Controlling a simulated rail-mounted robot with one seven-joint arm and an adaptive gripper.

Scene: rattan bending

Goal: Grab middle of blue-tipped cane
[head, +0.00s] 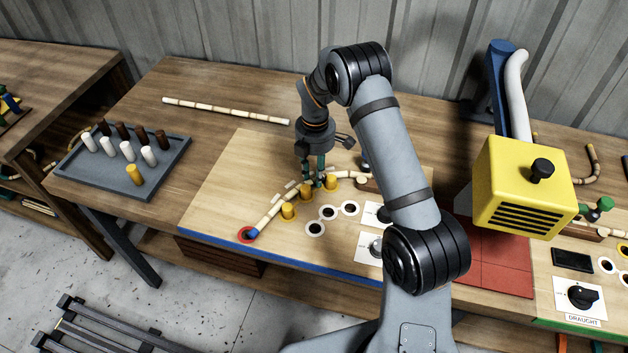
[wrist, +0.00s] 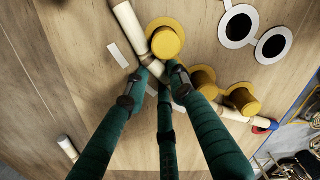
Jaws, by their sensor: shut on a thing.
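The blue-tipped cane (head: 268,216) is pale with joint bands. Its blue end lies over a red ring mark at the front left of the bending board, and it runs up and right past the yellow pegs (head: 288,210). My gripper (head: 319,183) points down at the cane's middle stretch, beside the pegs. In the wrist view my gripper (wrist: 159,75) has its green fingers closed around the cane (wrist: 128,22) between two yellow pegs (wrist: 165,40).
A straight cane (head: 225,110) lies at the back of the table. A grey tray (head: 98,174) with white, brown and yellow pegs stands at the left. A yellow machine (head: 522,190) stands at the right. White-ringed holes (head: 315,228) lie in front of the pegs.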

